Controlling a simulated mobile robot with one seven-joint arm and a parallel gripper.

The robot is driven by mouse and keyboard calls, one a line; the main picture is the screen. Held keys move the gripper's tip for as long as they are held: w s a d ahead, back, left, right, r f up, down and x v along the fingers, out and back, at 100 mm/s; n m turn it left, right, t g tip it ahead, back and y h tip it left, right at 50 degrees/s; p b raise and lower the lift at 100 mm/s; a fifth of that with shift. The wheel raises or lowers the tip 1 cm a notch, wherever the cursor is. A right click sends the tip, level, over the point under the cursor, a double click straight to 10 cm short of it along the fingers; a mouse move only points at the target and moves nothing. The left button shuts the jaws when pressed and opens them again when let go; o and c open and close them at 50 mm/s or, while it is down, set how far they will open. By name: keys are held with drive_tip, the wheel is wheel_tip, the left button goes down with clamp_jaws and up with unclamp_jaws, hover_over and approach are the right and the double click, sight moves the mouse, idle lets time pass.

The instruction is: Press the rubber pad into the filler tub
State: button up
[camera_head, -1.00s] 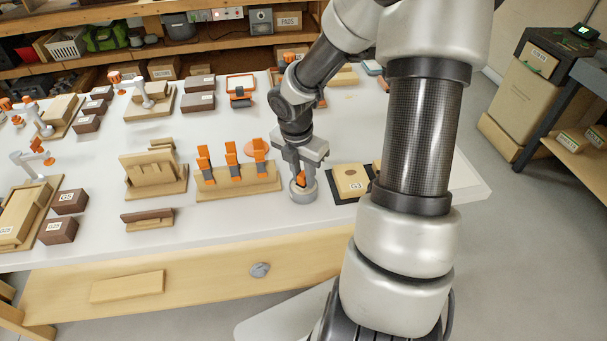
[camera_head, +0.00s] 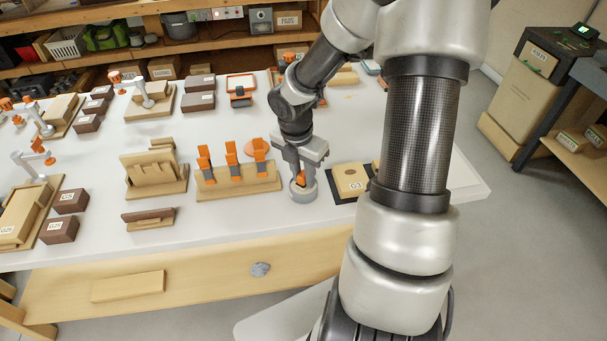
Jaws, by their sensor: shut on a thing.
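My gripper (camera_head: 301,174) points down at the front middle of the bench. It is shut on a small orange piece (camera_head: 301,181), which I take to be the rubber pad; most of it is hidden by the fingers. Right under it is a small round grey tub (camera_head: 304,194), which I take to be the filler tub. The orange piece is at or inside the tub's rim. I cannot tell whether it touches the filler, because the tub's inside is hidden.
Left of the tub stands a wooden rack (camera_head: 238,189) with several orange-handled tools. Wooden fixtures and brown blocks fill the left side. The bench's right end (camera_head: 465,185) is clear.

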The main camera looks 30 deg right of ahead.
sight(303, 174)
drive_tip(key=shift+s, duration=0.1)
wheel_tip(303, 174, up, 7)
drive_tip(key=p, duration=0.8)
drive_tip(key=shift+f, duration=0.1)
idle(0.5)
